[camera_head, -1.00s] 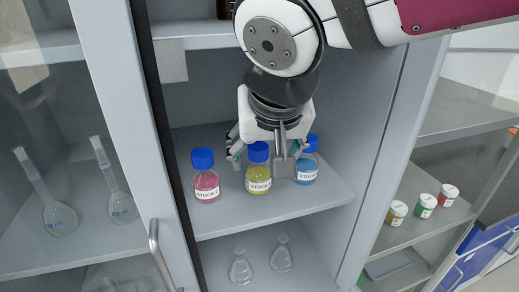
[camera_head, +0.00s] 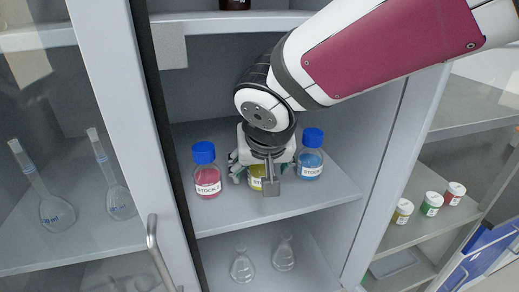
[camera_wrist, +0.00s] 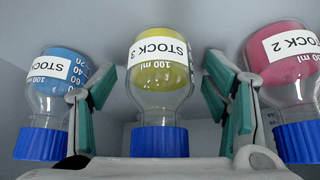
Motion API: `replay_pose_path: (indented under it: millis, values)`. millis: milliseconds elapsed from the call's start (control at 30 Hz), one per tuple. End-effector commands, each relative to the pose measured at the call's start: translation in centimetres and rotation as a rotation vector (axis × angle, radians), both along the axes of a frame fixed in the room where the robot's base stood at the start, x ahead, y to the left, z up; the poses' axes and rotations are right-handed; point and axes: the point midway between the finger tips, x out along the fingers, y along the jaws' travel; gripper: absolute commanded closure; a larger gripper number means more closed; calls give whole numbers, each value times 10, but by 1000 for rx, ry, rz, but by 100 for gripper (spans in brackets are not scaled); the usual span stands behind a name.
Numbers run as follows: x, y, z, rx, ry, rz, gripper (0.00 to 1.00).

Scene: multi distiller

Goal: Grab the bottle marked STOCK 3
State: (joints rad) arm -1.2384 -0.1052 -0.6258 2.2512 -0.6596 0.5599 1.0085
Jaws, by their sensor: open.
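The bottle marked STOCK 3 (camera_wrist: 160,75) holds yellow liquid and has a blue cap. In the wrist view it appears upside down in the middle, its label readable, between the two teal-padded fingers of my gripper (camera_wrist: 157,92). The fingers are open, with visible space on both sides of the bottle. In the head view my gripper (camera_head: 262,168) covers most of the yellow bottle (camera_head: 255,180), including its cap; only part of the body and label shows. The bottle stands on the cabinet shelf (camera_head: 225,219).
A pink bottle (camera_head: 207,182), marked STOCK 2 in the wrist view, stands to the left, and a blue bottle (camera_head: 310,163) to the right, both close to my fingers. Glass flasks (camera_head: 243,266) stand on the shelf below. The glass door (camera_head: 115,150) is at the left.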

Motion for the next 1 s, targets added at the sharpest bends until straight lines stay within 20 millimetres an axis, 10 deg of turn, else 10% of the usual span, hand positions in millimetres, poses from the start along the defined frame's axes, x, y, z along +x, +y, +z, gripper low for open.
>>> replay_pose_path:
  millis: [167,400,1000]
  values:
    - [0,0,0,0,0,0,35]
    - [0,0,1,0,0,0,89]
    - [1,0,25,4,-3,-2,89]
